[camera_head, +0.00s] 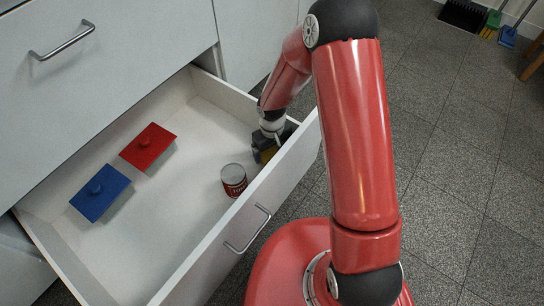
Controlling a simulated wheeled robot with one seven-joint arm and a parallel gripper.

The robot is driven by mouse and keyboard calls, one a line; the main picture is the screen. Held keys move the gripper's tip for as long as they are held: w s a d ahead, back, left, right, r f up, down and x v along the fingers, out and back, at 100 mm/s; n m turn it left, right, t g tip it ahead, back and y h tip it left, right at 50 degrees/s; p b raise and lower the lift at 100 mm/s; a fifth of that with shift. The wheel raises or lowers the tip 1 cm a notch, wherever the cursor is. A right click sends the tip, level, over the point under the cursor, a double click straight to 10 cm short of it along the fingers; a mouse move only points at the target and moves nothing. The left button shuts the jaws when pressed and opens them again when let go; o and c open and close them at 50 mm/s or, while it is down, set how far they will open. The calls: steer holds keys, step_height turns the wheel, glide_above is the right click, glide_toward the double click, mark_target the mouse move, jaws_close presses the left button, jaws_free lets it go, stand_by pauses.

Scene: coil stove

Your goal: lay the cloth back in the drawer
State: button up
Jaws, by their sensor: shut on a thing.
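The drawer (180,210) is pulled open, its pale inside facing up. My gripper (268,151) is at the drawer's right end, close to the inner side of the front panel. It points down and is shut on a small yellow thing (268,155), which I take for the cloth. Only a patch of it shows; the dark gripper body and the drawer front hide the rest. I cannot tell whether it touches the drawer floor.
In the drawer are a red-lidded box (148,146), a blue-lidded box (100,193) and a red-labelled can (234,180), left of my gripper. The drawer floor between boxes and can is clear. A closed drawer front with a handle (62,41) is above. Brushes (492,22) lie far right.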

mark_target(272, 156)
steer(key=shift+f+b, duration=0.4)
steer(key=shift+f, duration=1.6)
steer(key=shift+f, duration=0.1)
steer(key=o, duration=0.7)
step_height(272, 156, up, 12)
steer(key=p, duration=0.2)
steer(key=shift+p, duration=0.35)
